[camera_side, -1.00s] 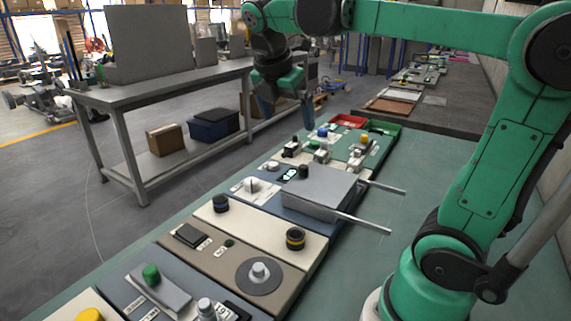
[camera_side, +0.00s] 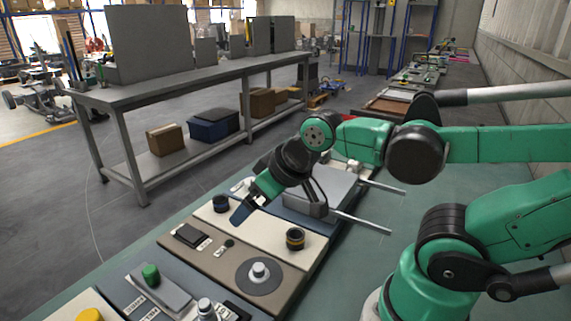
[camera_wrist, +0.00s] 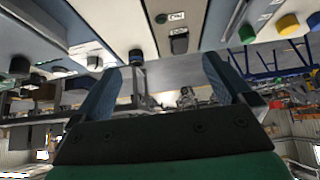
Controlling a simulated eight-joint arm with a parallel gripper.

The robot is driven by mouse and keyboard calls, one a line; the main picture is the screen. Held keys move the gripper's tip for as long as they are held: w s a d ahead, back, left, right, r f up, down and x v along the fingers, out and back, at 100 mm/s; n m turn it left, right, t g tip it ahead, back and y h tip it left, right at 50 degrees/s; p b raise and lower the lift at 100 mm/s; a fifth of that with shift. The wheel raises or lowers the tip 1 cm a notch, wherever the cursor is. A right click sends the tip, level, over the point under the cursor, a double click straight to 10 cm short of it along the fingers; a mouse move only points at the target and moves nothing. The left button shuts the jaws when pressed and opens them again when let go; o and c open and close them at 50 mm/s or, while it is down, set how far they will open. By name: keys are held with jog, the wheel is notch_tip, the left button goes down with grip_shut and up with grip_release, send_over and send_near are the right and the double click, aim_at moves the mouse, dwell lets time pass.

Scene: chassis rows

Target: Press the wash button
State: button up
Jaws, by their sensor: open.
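No label reads clearly as "wash", so I cannot tell which button it is. On the brown panel (camera_side: 215,262) a black rectangular button (camera_side: 191,235) and a small dark green button (camera_side: 229,243) have white labels. In the wrist view the black rectangular button (camera_wrist: 179,42) and the small dark button (camera_wrist: 161,18) show beyond my fingers. A green button (camera_side: 151,275) stands on the blue-grey panel; it also shows in the wrist view (camera_wrist: 247,33). My gripper (camera_side: 238,217) hangs tilted over the cream panel, apart from the buttons. In the wrist view my gripper (camera_wrist: 162,66) is open and empty.
A blue-ringed knob (camera_side: 221,203) is close to the fingers. A yellow-ringed knob (camera_side: 295,238) and a grey dial (camera_side: 259,272) stand nearby. A grey box (camera_side: 325,185) with two protruding rods is behind the gripper. A workbench (camera_side: 180,80) stands across the aisle.

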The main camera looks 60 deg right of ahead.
jog(key=shift+r, duration=0.1)
jog(key=c, duration=0.3)
jog(key=shift+w+d+r, duration=0.2)
jog(key=shift+w+r, duration=0.05)
jog(key=shift+w, duration=0.05)
jog(key=c, duration=0.4)
jog(key=shift+w+d+r+g, duration=0.3)
jog(key=shift+w+d+r, duration=0.75)
jog(key=shift+w+r, duration=0.1)
grip_shut()
jog(key=w+d+r+g, duration=0.2)
jog(key=w+d+r, duration=0.2)
jog(key=w+d, duration=0.3)
jog(key=w+d+f, duration=0.1)
jog(key=d, duration=0.8)
jog(key=w+d+g, duration=0.1)
jog(key=d, duration=0.7)
jog(key=shift+w+d+f, duration=0.3)
jog(key=shift+d+f, duration=0.05)
jog(key=shift+f, duration=0.05)
